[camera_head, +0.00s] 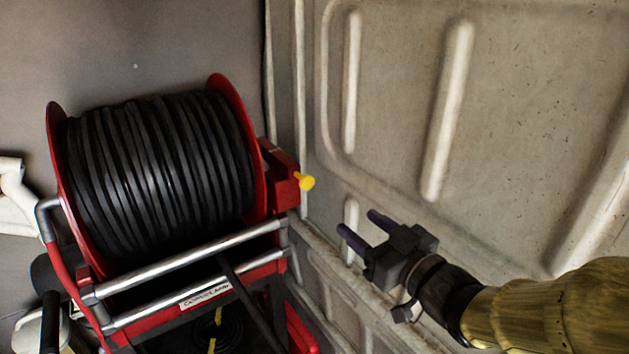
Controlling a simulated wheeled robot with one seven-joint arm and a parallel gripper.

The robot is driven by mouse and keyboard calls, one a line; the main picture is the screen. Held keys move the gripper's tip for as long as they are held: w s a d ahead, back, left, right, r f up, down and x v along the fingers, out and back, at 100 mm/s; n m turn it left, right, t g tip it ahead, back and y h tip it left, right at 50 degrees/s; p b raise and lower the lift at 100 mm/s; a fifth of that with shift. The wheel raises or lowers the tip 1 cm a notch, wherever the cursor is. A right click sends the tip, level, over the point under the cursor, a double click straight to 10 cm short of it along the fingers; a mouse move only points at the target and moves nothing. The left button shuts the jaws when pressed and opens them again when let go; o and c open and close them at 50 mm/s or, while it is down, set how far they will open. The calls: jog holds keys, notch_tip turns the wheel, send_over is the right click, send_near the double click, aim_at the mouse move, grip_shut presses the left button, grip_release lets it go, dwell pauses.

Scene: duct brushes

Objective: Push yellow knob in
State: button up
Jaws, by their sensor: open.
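The yellow knob (306,183) sticks out from the right side of a red bracket (282,180) on the hose reel. The reel (160,170) has red side discs and is wound with black hose. My gripper (360,228) is open and empty, with two purple-tipped fingers pointing up and left. In the picture it is below and to the right of the knob, apart from it. Nothing covers the knob.
A ribbed, pale metal wall panel (400,110) stands close behind and right of my gripper. Silver frame bars (190,262) run in front of the reel. A white object (15,195) is at the far left. Open space lies between my gripper and the knob.

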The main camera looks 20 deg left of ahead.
aim_at(309, 182)
jog(key=p+x, duration=0.4)
jog(key=x, duration=1.2)
jog(key=shift+w, duration=0.25)
grip_shut()
